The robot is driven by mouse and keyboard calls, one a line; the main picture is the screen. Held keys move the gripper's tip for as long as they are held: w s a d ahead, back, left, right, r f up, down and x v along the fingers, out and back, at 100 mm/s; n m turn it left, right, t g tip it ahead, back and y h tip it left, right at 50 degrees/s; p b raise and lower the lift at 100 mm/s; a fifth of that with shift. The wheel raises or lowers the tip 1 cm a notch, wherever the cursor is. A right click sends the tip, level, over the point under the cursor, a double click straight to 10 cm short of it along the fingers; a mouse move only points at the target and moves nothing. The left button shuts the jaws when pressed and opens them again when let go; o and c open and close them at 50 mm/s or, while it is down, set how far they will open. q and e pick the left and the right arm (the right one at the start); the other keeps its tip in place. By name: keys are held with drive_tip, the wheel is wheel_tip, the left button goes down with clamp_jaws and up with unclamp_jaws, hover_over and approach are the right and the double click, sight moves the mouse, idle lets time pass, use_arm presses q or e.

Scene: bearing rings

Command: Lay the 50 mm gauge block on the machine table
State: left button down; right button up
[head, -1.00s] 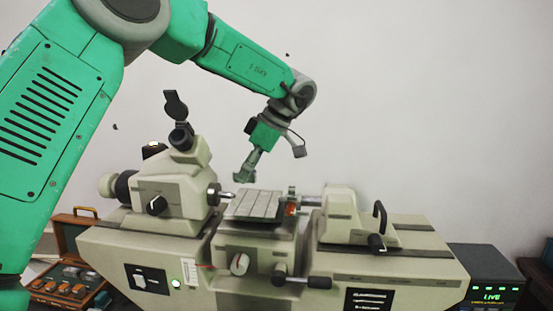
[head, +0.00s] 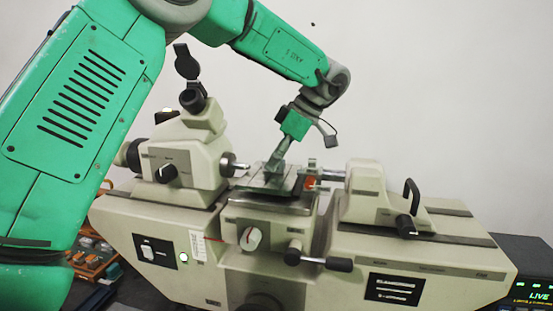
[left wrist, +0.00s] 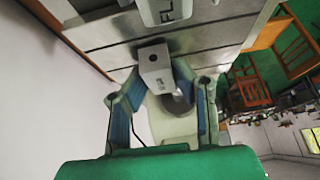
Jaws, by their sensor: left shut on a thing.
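The machine table (head: 258,184) is a grey slotted plate in the middle of the machine in the head view. It also shows as a grooved grey surface (left wrist: 110,35) at the top of the left wrist view. My left gripper (head: 273,174) is low over this table, pointing down. In the left wrist view my left gripper (left wrist: 157,76) is shut on the gauge block (left wrist: 155,57), a plain grey block with a small dark hole in its end face. The block's end overlaps the table in that view; I cannot tell whether they touch. My right gripper is not in view.
The left headstock (head: 190,150) and the right tailstock (head: 365,190) flank the table, with spindles pointing inward. An orange part (head: 311,182) sits at the table's right edge. An open case (head: 92,256) stands at lower left and a display (head: 535,292) at lower right.

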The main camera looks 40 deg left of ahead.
use_arm(q)
drive_tip(key=shift+s+d, duration=0.1)
drive_tip(key=shift+d, duration=0.45)
drive_tip(key=d, duration=0.3)
drive_tip(key=shift+d+r, duration=0.1)
drive_tip(key=shift+r, duration=0.3)
drive_tip(key=shift+w+a+f, duration=0.1)
drive_tip(key=shift+a+f, duration=0.15)
drive_tip(key=shift+a, duration=0.5)
drive_tip(key=shift+w+a+f, duration=0.1)
drive_tip(key=shift+a+f, duration=0.1)
drive_tip(key=shift+a, duration=0.6)
drive_tip(key=shift+s+d+r+p, duration=0.1)
drive_tip(key=shift+d+r+p, duration=0.05)
drive_tip(key=shift+d+p, duration=0.25)
drive_tip(key=shift+d, duration=0.4)
drive_tip(key=shift+a+f, duration=0.25)
drive_tip(key=shift+a, duration=0.7)
drive_tip(key=shift+d+r+p, duration=0.2)
drive_tip(key=shift+d+p, duration=0.05)
drive_tip(key=shift+d, duration=0.3)
drive_tip(key=shift+d+r+p, duration=0.15)
drive_tip(key=shift+d+p, duration=0.05)
drive_tip(key=shift+d, duration=0.45)
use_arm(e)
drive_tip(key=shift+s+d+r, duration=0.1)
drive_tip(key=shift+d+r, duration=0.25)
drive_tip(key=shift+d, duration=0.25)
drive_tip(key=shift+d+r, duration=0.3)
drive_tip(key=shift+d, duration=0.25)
